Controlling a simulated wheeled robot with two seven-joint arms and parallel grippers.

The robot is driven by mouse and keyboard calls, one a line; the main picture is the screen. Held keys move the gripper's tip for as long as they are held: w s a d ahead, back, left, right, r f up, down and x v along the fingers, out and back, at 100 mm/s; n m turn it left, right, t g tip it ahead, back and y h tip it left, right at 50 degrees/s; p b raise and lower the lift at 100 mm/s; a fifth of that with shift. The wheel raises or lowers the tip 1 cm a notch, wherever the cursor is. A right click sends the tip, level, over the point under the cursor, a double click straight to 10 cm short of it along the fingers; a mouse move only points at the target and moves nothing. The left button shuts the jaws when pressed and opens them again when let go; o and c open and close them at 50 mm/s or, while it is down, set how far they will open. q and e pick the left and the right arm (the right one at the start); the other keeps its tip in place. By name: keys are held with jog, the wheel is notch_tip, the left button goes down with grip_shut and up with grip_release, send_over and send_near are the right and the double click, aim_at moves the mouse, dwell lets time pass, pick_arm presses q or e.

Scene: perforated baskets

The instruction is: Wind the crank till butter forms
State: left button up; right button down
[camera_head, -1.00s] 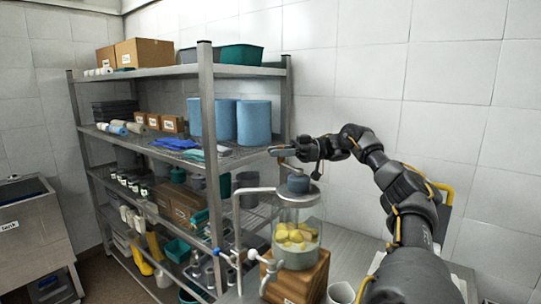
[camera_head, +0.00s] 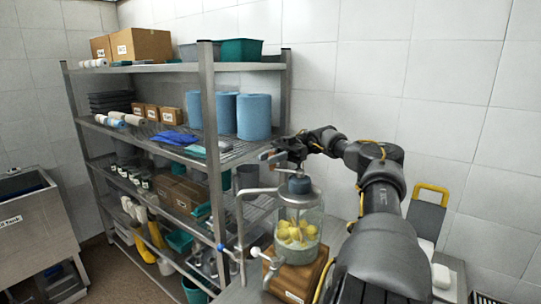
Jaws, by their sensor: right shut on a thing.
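The glass churn jar (camera_head: 299,228) stands on a wooden block (camera_head: 297,271) at the lower middle of the head view. Yellow lumps (camera_head: 297,232) lie inside the jar in a pale liquid. A dark lid (camera_head: 299,186) tops the jar, with the crank (camera_head: 279,153) above it. My right gripper (camera_head: 272,154) is shut on the crank's handle, above and to the left of the lid. The handle is mostly hidden by the fingers. My left gripper is not in view.
A metal shelf rack (camera_head: 209,130) with boxes, blue rolls and bins stands close on the left. Metal pipes with a tap (camera_head: 240,250) stand left of the jar. A yellow-handled grey item (camera_head: 428,212) leans at the right. A steel sink (camera_head: 30,222) is far left.

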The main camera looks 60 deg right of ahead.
jog(key=shift+a+r+n+g+b, duration=0.1)
jog(key=shift+a+n+g+b, duration=0.35)
jog(key=shift+g, duration=0.35)
dwell(0.6)
jog(key=shift+d, duration=0.15)
dwell(0.4)
jog(key=c, duration=1.5)
grip_release()
jog(key=shift+s, duration=0.15)
jog(key=shift+o, duration=1.2)
jog(key=shift+s, duration=0.15)
